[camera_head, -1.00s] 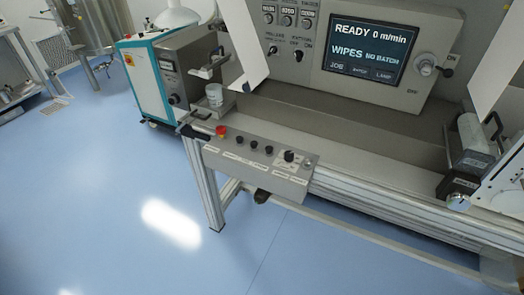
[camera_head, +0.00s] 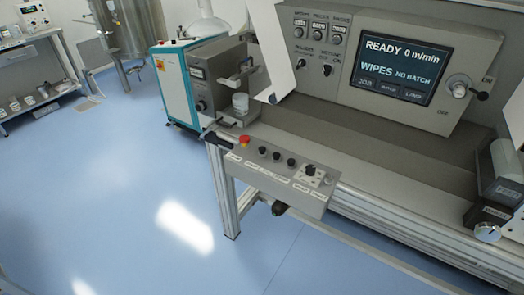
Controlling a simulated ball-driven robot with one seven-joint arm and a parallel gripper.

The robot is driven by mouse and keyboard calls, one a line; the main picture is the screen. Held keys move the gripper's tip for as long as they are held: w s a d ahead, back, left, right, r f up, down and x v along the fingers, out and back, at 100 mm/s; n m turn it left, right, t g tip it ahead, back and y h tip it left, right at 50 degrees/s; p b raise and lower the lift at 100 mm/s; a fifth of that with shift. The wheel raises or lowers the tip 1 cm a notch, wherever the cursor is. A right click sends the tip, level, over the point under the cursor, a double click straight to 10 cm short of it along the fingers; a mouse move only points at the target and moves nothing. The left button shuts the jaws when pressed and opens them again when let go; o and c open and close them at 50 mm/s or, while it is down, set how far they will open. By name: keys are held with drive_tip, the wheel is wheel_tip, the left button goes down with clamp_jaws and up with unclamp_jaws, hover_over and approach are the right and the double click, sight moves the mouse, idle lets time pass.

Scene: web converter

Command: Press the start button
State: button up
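A grey control box (camera_head: 278,180) is fixed at the front edge of the machine, near the middle of the view. A red mushroom button (camera_head: 244,140) stands at its left end, with several dark round buttons (camera_head: 276,156) in a row to the right. A dark knob on a pale plate (camera_head: 311,170) sits at its right end. The labels are too small to read, so I cannot tell which button is start. The screen (camera_head: 399,67) reads "READY 0 m/min", "WIPES NO BATCH". My gripper is not in view.
Open blue floor (camera_head: 130,225) lies left of the machine's metal frame legs (camera_head: 222,190). A bench (camera_head: 35,90) is at the far left.

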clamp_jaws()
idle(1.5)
